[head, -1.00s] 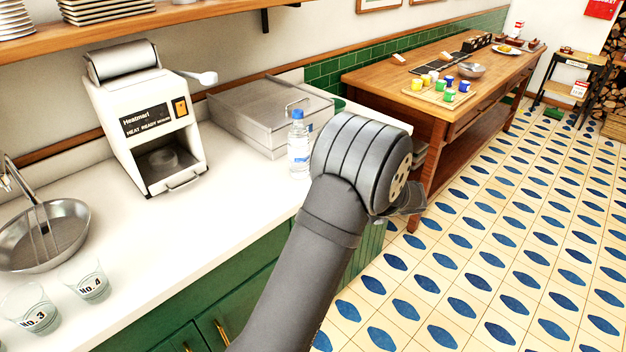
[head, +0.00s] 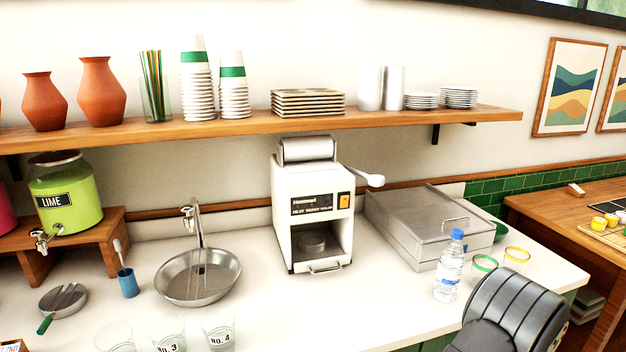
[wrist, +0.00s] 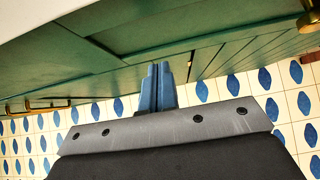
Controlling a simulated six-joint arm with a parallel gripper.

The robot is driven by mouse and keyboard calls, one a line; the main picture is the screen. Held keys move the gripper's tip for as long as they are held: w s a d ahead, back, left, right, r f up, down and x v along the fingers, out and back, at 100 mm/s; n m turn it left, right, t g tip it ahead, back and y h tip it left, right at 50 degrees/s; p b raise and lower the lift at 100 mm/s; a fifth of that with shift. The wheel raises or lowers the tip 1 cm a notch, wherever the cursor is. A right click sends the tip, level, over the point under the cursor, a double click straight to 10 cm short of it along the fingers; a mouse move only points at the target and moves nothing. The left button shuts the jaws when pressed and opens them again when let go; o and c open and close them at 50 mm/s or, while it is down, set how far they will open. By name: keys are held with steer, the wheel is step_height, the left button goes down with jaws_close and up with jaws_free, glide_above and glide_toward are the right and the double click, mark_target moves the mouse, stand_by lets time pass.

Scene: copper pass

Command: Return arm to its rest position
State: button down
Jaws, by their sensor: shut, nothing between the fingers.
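My gripper (wrist: 157,86) shows in the wrist view with its two blue-grey fingers together, shut and empty. It points toward the green cabinet front (wrist: 110,55) below the counter, with the tiled floor beneath. In the head view only a dark rounded part of my arm shows at the lower right, in front of the counter; my gripper is out of that view.
On the white counter (head: 385,290), a water bottle (head: 449,268) and two coloured-rim glasses (head: 483,268) stand close to my arm. A white heat machine (head: 312,215), steel box (head: 425,225) and steel pan (head: 198,280) stand farther back. A wooden table (head: 560,225) is at right.

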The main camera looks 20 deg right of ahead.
steer(key=shift+w, duration=1.45)
steer(key=s+r, duration=0.5)
steer(key=s, duration=0.3)
steer(key=shift+s, duration=0.25)
